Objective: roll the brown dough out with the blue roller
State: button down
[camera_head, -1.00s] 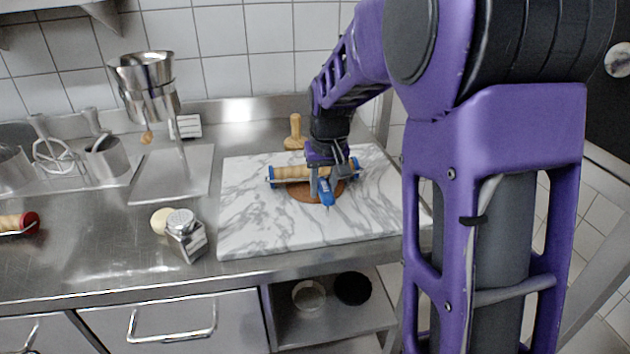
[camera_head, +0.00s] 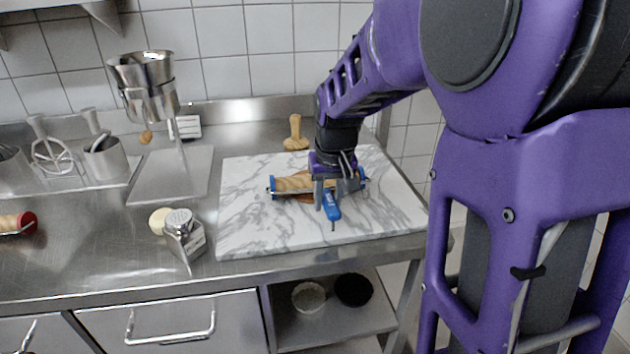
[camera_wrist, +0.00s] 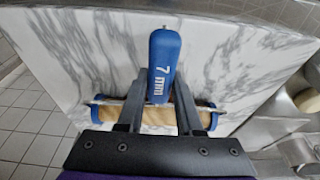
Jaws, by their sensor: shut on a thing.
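The blue roller (camera_head: 291,184) has a wooden barrel with blue end caps and a blue handle. It lies across the marble board, and its blue handle (camera_wrist: 164,62) marked "7" shows in the wrist view. My gripper (camera_head: 328,194) is shut on the roller near the handle's base; it also shows in the wrist view (camera_wrist: 160,100). The brown dough (camera_head: 304,198) lies on the board, mostly hidden under the roller and gripper; only a small edge shows in the head view. It cannot be made out in the wrist view.
The marble board (camera_head: 250,222) has free room around the roller. A wooden pestle-like tool (camera_head: 295,135) stands behind it. A metal shaker (camera_head: 184,232) and a pale round piece (camera_head: 158,220) are at its left. A second roller with a red cap (camera_head: 27,222) lies far left.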

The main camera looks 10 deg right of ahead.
jog(key=shift+s, duration=0.5)
jog(key=shift+s+f, duration=0.15)
jog(key=shift+s, duration=0.8)
notch_tip(320, 180, up, 8)
jog(key=p, duration=0.6)
jog(key=shift+w+r, duration=0.15)
jog(key=shift+r, duration=0.05)
jog(key=shift+f, duration=0.1)
